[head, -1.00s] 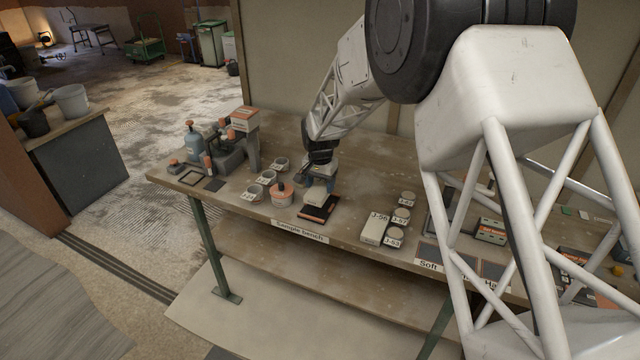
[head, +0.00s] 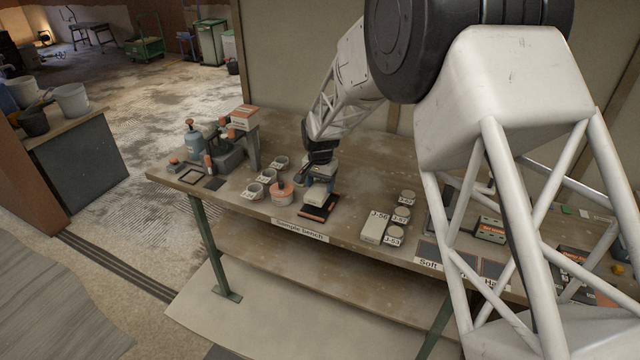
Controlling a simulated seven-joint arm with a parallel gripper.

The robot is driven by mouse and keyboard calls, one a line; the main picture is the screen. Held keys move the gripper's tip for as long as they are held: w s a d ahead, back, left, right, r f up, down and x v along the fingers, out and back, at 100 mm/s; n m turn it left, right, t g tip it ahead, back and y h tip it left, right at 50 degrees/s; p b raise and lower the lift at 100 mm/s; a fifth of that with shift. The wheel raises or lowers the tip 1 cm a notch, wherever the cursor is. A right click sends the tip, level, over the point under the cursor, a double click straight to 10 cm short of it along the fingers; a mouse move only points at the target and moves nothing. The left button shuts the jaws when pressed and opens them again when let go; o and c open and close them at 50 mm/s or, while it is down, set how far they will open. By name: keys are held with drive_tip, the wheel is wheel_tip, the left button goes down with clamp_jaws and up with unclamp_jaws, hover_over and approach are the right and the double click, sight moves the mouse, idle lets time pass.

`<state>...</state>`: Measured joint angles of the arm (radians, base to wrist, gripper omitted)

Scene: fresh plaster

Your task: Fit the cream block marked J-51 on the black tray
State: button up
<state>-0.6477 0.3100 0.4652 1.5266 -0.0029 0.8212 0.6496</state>
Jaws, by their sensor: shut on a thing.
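My gripper (head: 319,182) is at the middle of the bench, low over the black tray (head: 320,209). It is shut on a small cream block (head: 315,196), whose marking I cannot read. The block is at the tray's back part, and the front of the tray shows bare and black with an orange edge. I cannot tell whether the block touches the tray or is just above it. The gripper hides part of the block.
Another cream block (head: 373,228), labelled J-56, and several round labelled pieces (head: 401,214) stand to the right. An orange-banded pot (head: 281,195) and several small cups (head: 254,191) stand close on the left. The bench's front edge (head: 298,229) is near the tray.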

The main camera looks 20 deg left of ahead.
sight(320, 188)
drive_tip(key=shift+f, duration=1.85)
idle(1.7)
drive_tip(key=o, duration=1.2)
drive_tip(key=shift+r, duration=0.15)
drive_tip(key=shift+r, duration=3.35)
drive_tip(key=shift+d, duration=0.1)
